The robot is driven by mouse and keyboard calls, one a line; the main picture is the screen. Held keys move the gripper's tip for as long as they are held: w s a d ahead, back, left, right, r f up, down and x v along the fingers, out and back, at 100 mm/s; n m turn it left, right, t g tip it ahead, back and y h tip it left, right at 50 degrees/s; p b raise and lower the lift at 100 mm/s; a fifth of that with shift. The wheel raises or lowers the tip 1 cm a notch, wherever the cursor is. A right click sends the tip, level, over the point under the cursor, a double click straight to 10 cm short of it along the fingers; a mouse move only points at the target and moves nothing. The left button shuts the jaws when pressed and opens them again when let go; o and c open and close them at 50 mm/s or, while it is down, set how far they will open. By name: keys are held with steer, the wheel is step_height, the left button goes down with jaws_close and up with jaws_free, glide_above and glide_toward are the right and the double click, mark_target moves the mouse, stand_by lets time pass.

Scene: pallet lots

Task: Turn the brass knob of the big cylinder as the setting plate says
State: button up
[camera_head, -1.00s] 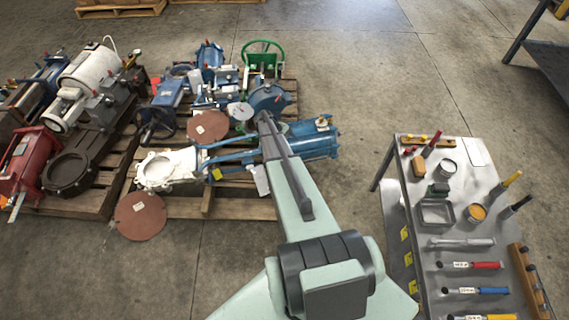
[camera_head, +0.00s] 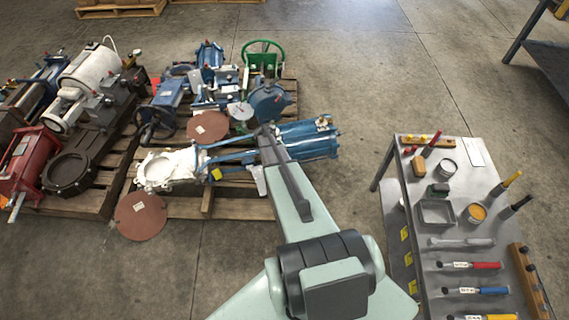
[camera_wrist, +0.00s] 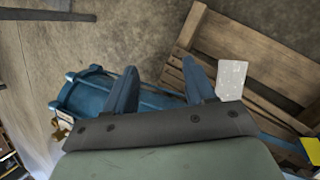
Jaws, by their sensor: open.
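The big blue cylinder (camera_head: 308,140) lies on its side at the right end of the pallet; it also shows in the wrist view (camera_wrist: 78,97), under and beyond my fingers. A small brass-coloured part (camera_head: 323,121), probably the knob, sits on top of its right end. A brass bit (camera_wrist: 61,132) shows at the left in the wrist view, partly hidden by my gripper body. My gripper (camera_wrist: 163,82) is open and empty over the cylinder's body, away from the brass part. A white plate (camera_wrist: 233,78) is right of my fingers; no writing on it is readable.
A white valve body (camera_head: 165,168) and brown discs (camera_head: 140,215) lie left of the cylinder. A green handwheel (camera_head: 262,52) and blue units stand behind. A grey tool table (camera_head: 405,165) stands at the right. Bare floor lies between it and the pallet.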

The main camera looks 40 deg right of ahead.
steer(key=shift+d, duration=0.1)
steer(key=s+d, duration=0.1)
steer(key=d, duration=0.2)
step_height(320, 180, up, 15)
steer(key=m+t+y, duration=0.3)
steer(key=m+t, duration=0.1)
steer(key=m, duration=0.4)
glide_above(322, 118)
step_height(322, 118, down, 13)
steer(key=shift+w+f, duration=0.1)
steer(key=shift+w, duration=0.05)
jaws_close()
